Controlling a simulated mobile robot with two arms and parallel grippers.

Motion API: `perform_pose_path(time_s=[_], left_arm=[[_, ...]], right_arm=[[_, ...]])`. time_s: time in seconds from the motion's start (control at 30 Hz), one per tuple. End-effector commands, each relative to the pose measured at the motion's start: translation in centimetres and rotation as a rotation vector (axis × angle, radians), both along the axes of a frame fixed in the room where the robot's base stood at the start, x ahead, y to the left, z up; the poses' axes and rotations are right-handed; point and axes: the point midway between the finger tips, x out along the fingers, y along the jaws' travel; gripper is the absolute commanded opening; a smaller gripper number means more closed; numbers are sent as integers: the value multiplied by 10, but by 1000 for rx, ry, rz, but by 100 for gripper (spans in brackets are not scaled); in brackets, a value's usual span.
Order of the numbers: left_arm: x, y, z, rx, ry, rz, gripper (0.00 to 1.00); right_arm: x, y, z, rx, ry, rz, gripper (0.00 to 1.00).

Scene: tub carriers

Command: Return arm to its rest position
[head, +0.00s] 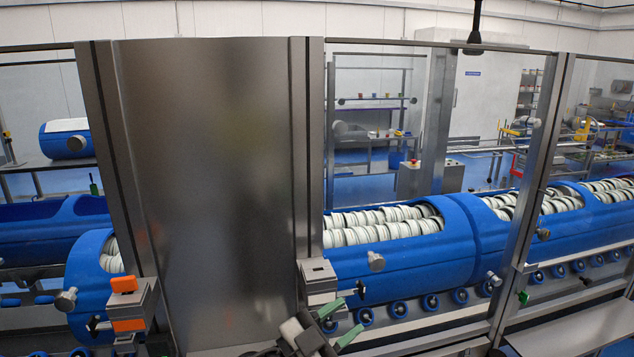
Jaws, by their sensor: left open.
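My left gripper (348,318) is at the bottom centre, its two green fingers spread apart with nothing between them. It is in front of the conveyor, near a small metal block (318,272) on the frame post. A blue tub carrier (410,262) filled with rows of white round pieces lies on the line behind it. Another blue carrier (92,270) shows at the left, partly hidden by a steel panel. My right gripper is not in view.
The tall steel panel (210,190) blocks the left centre. Metal posts (530,160) frame the line. A metal block with orange parts (124,284) juts out at lower left. A steel ledge (570,330) is at lower right. More blue carriers (600,225) continue to the right.

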Motion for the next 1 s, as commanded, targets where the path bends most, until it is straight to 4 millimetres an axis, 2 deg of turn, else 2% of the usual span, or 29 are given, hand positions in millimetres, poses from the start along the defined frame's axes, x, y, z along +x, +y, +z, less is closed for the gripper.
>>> perform_pose_path(time_s=[0.03, 0.17, 0.27, 0.37, 0.5, 0.6, 0.7, 1.0], left_arm=[[-2, 15, -5, -76, 60, 111, 42], [-3, 66, -28, -179, 244, 414, 42], [-15, 109, -63, -184, 432, 631, 42], [-41, 150, -106, -130, 650, 813, 42], [-99, 195, -161, 14, 958, 973, 42], [-138, 213, -186, 118, 1126, 1016, 42], [-174, 225, -202, 212, 1261, 1029, 42], [-270, 246, -223, 457, 1575, 974, 42]], right_arm=[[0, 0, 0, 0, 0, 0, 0], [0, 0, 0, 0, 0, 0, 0], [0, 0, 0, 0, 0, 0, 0], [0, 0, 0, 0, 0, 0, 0], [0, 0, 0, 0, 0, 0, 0], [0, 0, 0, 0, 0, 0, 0], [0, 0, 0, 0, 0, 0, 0], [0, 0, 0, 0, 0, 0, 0]])
